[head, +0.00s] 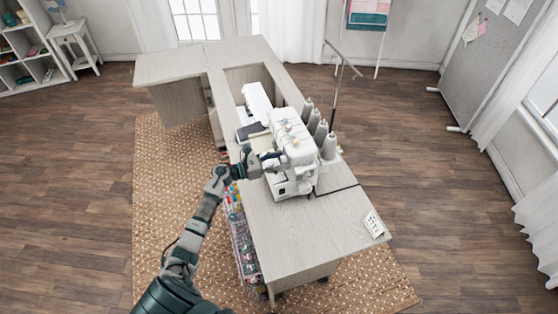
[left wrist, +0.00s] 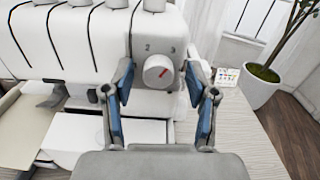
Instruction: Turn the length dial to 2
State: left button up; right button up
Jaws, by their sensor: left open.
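The length dial (left wrist: 157,72) is a round white knob on the white sewing machine (left wrist: 62,40), in the middle of the left wrist view. The digits 2 and 3 are printed above it, and its red mark points up and right, toward the 3. My left gripper (left wrist: 159,84) is open, with one blue-padded finger to each side of the dial and gaps between them. In the head view my left gripper (head: 264,163) is at the left front of the machine (head: 296,145); the dial cannot be made out there. My right gripper is not in view.
The machine stands on a pale wood cabinet (head: 310,225), with grey thread cones (head: 322,133) behind it. A second white machine (head: 257,100) is farther back. A white card (head: 374,224) lies at the right of the cabinet top, which is otherwise clear in front.

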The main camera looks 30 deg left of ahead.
pick_arm(q)
jog(key=shift+a, duration=0.35)
jog(key=shift+a+f, duration=0.1)
jog(key=c, duration=0.3)
jog(key=shift+s, duration=0.1)
jog(key=c, duration=0.8)
jog(key=shift+d+r, duration=0.2)
jog(key=shift+d, duration=0.05)
grip_shut()
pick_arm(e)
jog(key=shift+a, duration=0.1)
